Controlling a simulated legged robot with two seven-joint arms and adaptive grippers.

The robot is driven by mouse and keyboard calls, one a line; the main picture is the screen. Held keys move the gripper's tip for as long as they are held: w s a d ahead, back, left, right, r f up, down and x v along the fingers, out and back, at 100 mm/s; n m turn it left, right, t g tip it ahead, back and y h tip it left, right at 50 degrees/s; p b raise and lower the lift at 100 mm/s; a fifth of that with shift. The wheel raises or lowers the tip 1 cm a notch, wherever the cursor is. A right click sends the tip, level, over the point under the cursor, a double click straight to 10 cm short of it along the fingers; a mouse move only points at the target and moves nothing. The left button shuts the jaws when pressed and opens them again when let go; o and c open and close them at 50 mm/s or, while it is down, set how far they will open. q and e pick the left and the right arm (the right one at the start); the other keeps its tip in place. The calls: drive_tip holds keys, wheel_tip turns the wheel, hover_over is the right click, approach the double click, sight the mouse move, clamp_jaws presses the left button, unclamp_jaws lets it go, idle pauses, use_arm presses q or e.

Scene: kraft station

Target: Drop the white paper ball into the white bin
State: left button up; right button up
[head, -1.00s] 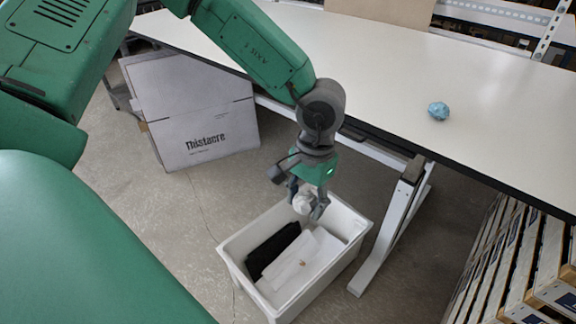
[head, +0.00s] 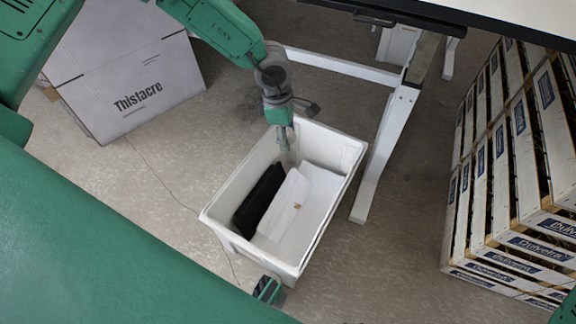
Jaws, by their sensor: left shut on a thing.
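The white bin (head: 223,232) stands on the floor, open at the top. Inside it lie a black flat item (head: 262,200) and white paper-like pieces (head: 287,205). My left gripper (head: 284,142) points down over the bin's far left part, its fingers at about the rim in the picture. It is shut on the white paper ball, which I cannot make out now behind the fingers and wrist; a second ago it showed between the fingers.
A white Thistacre box (head: 130,85) stands on the floor at the left. A table with a white leg (head: 385,150) is behind and right of the bin. Stacked slatted crates (head: 510,170) fill the right side.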

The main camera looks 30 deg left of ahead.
use_arm(q)
drive_tip(key=w+a+f+n+b, duration=0.1)
drive_tip(key=w+f+n+b, duration=0.1)
drive_tip(key=f+n+b, duration=0.4)
drive_tip(key=w+a+f+n+t+y+b, duration=0.1)
drive_tip(key=f+n+b, duration=0.5)
drive_tip(key=f, duration=1)
drive_tip(key=shift+w+a+f+b, duration=0.15)
drive_tip(key=shift+w+a+b, duration=0.2)
drive_tip(key=shift+w+a, duration=0.6)
drive_tip(key=o, duration=0.6)
drive_tip(key=shift+w+d, duration=0.25)
drive_tip(key=shift+d, duration=0.05)
drive_tip(key=shift+o, duration=1.1)
drive_tip(key=shift+a, duration=0.1)
wheel_tip(320, 180, up, 12)
drive_tip(key=s+a, duration=0.1)
drive_tip(key=shift+s+f, duration=0.25)
drive_tip(key=shift+s, duration=0.05)
use_arm(e)
wheel_tip(320, 180, down, 14)
drive_tip(key=a, duration=0.1)
